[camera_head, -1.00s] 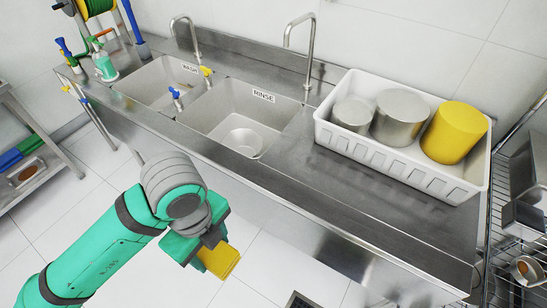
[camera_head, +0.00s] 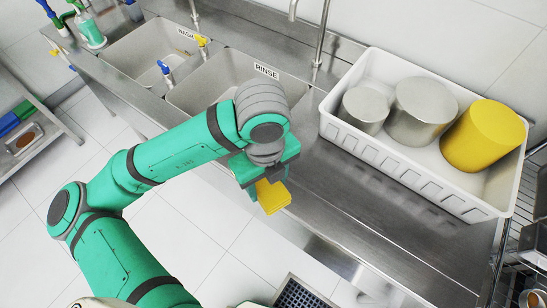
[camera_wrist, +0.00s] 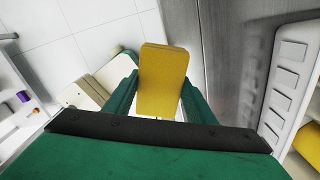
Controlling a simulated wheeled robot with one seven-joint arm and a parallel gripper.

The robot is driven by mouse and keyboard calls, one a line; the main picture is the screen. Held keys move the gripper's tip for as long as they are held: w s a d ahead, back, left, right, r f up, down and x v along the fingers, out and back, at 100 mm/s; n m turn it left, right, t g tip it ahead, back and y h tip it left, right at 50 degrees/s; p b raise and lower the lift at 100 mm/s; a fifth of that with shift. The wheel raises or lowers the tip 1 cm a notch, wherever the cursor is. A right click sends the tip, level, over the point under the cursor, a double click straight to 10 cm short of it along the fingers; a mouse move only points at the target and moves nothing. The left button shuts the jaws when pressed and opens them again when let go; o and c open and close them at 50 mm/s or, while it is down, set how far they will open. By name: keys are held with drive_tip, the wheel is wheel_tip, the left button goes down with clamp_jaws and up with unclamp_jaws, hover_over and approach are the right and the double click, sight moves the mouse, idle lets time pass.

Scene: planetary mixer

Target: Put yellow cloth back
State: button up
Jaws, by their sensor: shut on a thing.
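The yellow cloth (camera_head: 272,196) is a small folded pad held at the end of my gripper (camera_head: 262,181). It also shows in the wrist view (camera_wrist: 162,80), standing out between the two green fingers. My gripper is shut on it, at the front edge of the steel sink counter (camera_head: 340,205) in the head view. The cloth's held end is hidden between the fingers.
A white crate (camera_head: 410,180) on the counter's right holds two metal pots (camera_head: 422,110) and a yellow cylinder (camera_head: 483,137). The wash basin (camera_head: 150,62) and rinse basin (camera_head: 210,80) lie left, with tall faucets behind. A wire rack (camera_head: 530,225) stands at the right edge.

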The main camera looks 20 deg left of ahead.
drive_tip(key=w+a+f, duration=0.1)
drive_tip(key=w+f, duration=0.1)
drive_tip(key=w, duration=0.1)
drive_tip(key=w+a+f, duration=0.2)
drive_tip(key=w+f, duration=0.1)
drive_tip(key=w, duration=0.1)
drive_tip(key=w+a+f, duration=0.2)
drive_tip(key=w+f, duration=0.1)
drive_tip(key=w, duration=0.1)
drive_tip(key=shift+w+f, duration=0.15)
drive_tip(key=shift+w+a+f, duration=0.15)
drive_tip(key=shift+w+f, duration=0.3)
drive_tip(key=shift+f, duration=0.15)
drive_tip(key=shift+w+a+f, duration=0.1)
drive_tip(key=shift+f, duration=1.55)
drive_tip(key=shift+f, duration=0.2)
drive_tip(key=o, duration=1)
drive_tip(key=shift+r, duration=0.15)
wheel_tip(320, 180, up, 12)
drive_tip(key=shift+r, duration=0.1)
